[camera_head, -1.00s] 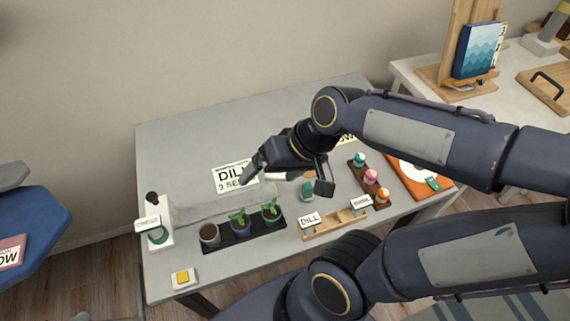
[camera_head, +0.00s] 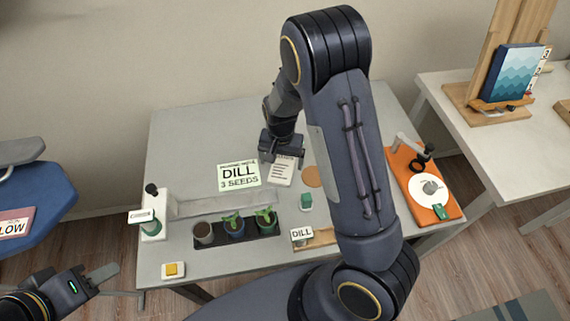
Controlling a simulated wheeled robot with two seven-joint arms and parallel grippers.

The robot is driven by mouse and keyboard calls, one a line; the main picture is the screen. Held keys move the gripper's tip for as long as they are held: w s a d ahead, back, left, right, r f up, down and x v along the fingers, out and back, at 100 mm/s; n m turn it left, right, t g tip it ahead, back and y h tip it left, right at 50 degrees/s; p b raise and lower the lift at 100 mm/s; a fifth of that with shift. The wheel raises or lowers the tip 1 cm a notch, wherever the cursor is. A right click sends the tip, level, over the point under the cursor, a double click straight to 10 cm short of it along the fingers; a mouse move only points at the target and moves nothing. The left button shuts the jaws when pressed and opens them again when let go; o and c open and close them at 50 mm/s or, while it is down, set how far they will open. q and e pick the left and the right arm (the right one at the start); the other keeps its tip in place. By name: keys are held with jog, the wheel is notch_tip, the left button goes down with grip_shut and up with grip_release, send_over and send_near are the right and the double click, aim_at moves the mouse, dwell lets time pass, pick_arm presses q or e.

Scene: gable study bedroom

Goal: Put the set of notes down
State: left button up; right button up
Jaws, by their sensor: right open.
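The set of notes (camera_head: 281,174), a pale sheet with lines of dark print, appears to lie flat on the grey table (camera_head: 190,140), just right of the pale green DILL 3 SEEDS card (camera_head: 239,175). My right gripper (camera_head: 280,158) is open at the upper edge of the notes, pointing down. It hides part of their top, and I cannot tell whether the fingers touch them. My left gripper (camera_head: 112,277) is at the lower left, off the table's left side; I cannot make out its jaw gap.
A tray with several plant pots (camera_head: 236,235), a white device with a long bar (camera_head: 153,220) and a yellow-topped block (camera_head: 173,270) stand in front. An orange board (camera_head: 420,190) is at the right. The table's back left is clear.

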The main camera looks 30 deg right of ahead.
aim_at(280, 174)
jog(key=f, duration=0.3)
jog(key=f+p, duration=0.1)
jog(key=f, duration=0.1)
jog(key=shift+s+a+f, duration=0.2)
jog(key=shift+a+f, duration=0.1)
jog(key=shift+a, duration=0.05)
jog(key=c, duration=1.2)
jog(key=shift+r, duration=0.1)
